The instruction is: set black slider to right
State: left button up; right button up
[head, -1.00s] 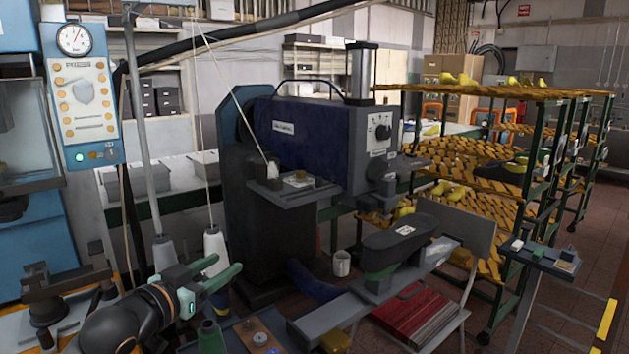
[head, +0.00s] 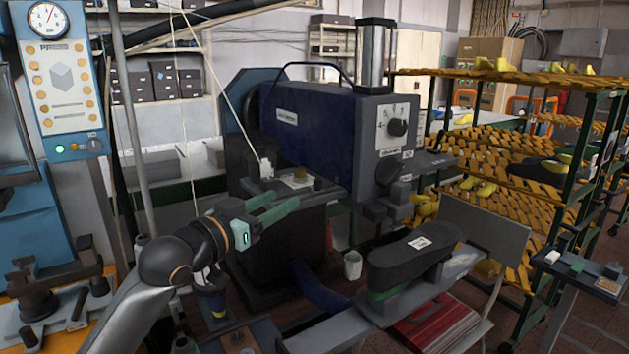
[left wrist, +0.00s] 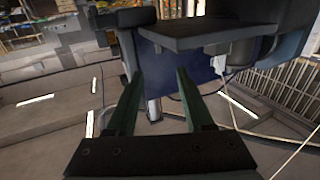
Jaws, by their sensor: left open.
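I cannot make out the black slider for certain. The blue control panel (head: 62,85) at the left of the head view has a grey knob and short dark horizontal marks, too small to read as a slider. The dark blue machine (head: 310,125) has a front plate with a black dial (head: 397,127) and small marks below it. My left gripper (head: 287,203) is open and empty, in front of the machine and left of its dial. In the left wrist view its two green fingers (left wrist: 159,72) are apart with nothing between them. My right gripper is not in view.
A black shoe form (head: 410,258) rests on a grey arm before the machine. A white mug (head: 352,265) stands behind it. A small stand (head: 590,275) with small parts is at the right. Yellow slatted racks (head: 540,140) stand behind.

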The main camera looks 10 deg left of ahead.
aim_at(316, 182)
pick_arm(q)
jog(key=p+x, duration=0.2)
jog(key=x, duration=0.8)
jog(key=shift+w+d, duration=0.15)
jog(key=shift+w, duration=0.15)
grip_shut()
dwell(1.1)
